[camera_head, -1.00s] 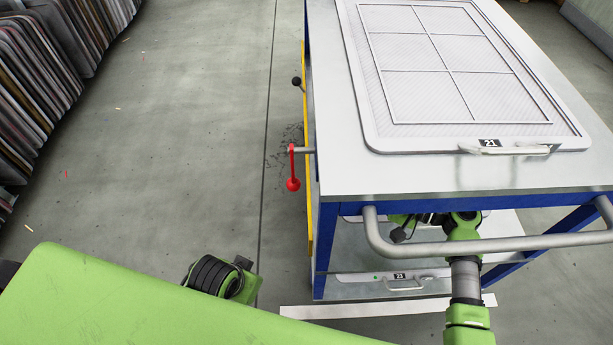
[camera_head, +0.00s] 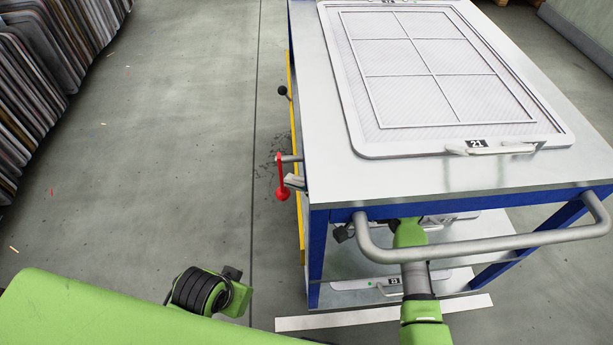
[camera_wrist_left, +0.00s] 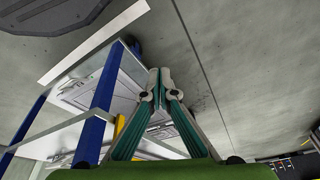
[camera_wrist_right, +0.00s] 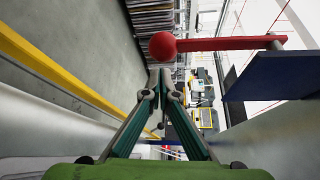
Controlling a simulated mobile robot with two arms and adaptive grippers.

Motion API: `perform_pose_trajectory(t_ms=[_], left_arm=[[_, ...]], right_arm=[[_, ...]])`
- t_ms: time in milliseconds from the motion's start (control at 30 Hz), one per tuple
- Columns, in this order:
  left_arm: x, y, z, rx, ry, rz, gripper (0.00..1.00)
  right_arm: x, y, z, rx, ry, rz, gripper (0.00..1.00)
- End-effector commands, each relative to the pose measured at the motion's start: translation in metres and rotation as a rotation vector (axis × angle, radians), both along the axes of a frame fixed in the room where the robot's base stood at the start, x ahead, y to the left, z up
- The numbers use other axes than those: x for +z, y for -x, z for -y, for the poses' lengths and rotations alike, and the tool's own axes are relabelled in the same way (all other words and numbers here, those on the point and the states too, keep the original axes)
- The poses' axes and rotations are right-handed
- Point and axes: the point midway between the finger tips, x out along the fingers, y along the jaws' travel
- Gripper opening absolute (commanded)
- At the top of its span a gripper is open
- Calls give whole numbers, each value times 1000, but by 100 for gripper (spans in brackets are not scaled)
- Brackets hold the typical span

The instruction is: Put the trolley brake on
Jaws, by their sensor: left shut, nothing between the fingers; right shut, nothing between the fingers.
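The trolley (camera_head: 330,172) has a red lever with a ball end (camera_head: 281,178) on its left side, presumably the brake. It hangs with the ball down. My right arm reaches under the trolley top, and the shut fingertips of my right gripper (camera_head: 295,182) poke out beside the lever. In the right wrist view the red ball (camera_wrist_right: 162,45) lies just beyond the shut, empty fingertips (camera_wrist_right: 160,78); I cannot tell whether they touch. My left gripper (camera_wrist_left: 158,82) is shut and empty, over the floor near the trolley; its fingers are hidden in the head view.
A grey push handle (camera_head: 480,246) crosses the trolley's front, and blue legs (camera_head: 317,255) frame the space around my right arm. A black-knobbed lever (camera_head: 283,91) is farther along the left side. A framed screen (camera_head: 420,70) lies on top. Floor left of the trolley is clear.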

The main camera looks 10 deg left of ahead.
Motion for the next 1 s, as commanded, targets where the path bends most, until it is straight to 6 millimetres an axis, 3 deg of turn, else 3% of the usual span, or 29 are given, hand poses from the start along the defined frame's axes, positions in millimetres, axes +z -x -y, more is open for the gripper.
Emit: perform_pose_trajectory(t_ms=[200,700,1000], left_arm=[[-10,-1,1,-1,0,-4,0],[-10,-3,1,0,1,0,0],[-62,1,2,-5,-2,-37,0]], right_arm=[[3,13,1,0,0,1,0],[4,15,2,1,2,-6,0],[5,22,4,2,19,-59,0]])
